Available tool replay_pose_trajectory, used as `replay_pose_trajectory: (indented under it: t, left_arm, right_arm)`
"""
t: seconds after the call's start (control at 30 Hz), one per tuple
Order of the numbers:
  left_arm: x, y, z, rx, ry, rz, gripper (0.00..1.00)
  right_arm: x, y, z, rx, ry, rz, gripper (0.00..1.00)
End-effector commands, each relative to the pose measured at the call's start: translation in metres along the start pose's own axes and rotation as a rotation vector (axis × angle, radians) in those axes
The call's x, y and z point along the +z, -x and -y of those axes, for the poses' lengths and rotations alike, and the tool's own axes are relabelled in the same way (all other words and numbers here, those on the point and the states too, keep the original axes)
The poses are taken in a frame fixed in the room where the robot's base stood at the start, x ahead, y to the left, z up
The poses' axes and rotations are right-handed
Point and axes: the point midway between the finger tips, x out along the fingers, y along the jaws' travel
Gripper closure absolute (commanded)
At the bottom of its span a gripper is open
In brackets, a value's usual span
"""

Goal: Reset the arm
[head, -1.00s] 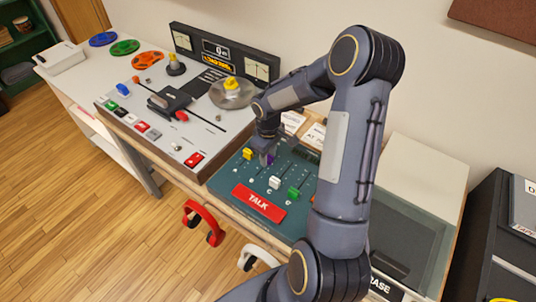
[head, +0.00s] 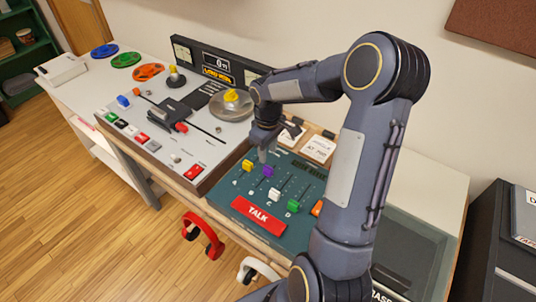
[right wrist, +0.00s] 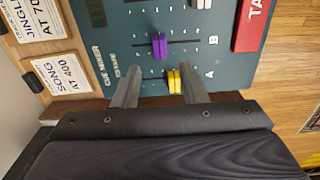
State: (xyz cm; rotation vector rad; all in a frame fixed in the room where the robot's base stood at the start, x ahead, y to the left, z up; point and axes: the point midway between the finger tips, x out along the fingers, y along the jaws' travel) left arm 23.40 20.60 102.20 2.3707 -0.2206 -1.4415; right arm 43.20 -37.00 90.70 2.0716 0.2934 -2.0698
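A grey console (head: 205,150) carries an arm-like black part (head: 173,112) with a red tip (head: 181,127), near a round plate with a yellow knob (head: 231,96). I cannot tell whether this is the arm the task names. My right gripper (head: 263,156) is over the far left of the dark green mixer panel, right of the console. In the right wrist view its two fingers (right wrist: 160,90) are apart with nothing held. The yellow slider (right wrist: 174,80) shows between them, the purple slider (right wrist: 159,46) beyond. My left gripper is out of view.
The mixer panel (head: 310,183) also has white (head: 274,194) and green (head: 293,205) sliders and a red TALK bar (head: 258,212). Paper cards (head: 318,148) stand behind it. Red headphones (head: 203,235) hang at the desk front. A dark cabinet (head: 515,225) stands right.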

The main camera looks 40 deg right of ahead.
Motion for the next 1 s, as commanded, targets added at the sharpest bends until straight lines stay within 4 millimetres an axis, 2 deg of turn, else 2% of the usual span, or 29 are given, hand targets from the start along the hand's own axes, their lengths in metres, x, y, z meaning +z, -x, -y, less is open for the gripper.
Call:
replay_pose_trajectory:
  t: [0.47, 0.6, 0.67, 0.77, 0.9, 1.0]
  left_arm:
    - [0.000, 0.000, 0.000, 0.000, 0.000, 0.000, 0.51]
    - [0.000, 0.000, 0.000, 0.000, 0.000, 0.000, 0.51]
    - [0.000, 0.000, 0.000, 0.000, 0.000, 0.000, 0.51]
    - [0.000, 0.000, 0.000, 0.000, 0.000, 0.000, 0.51]
    - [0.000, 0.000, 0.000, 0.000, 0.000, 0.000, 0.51]
    - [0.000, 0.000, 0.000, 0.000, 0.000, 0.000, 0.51]
  right_arm:
    - [0.000, 0.000, 0.000, 0.000, 0.000, 0.000, 0.61]
    - [0.005, 0.016, 0.010, 0.005, -0.016, -0.025, 0.61]
    - [0.011, 0.032, 0.021, 0.008, -0.039, -0.052, 0.61]
    - [0.029, 0.065, 0.049, 0.002, -0.096, -0.120, 0.61]
    - [0.065, 0.101, 0.100, -0.042, -0.197, -0.239, 0.61]
    - [0.091, 0.114, 0.135, -0.096, -0.268, -0.328, 0.61]
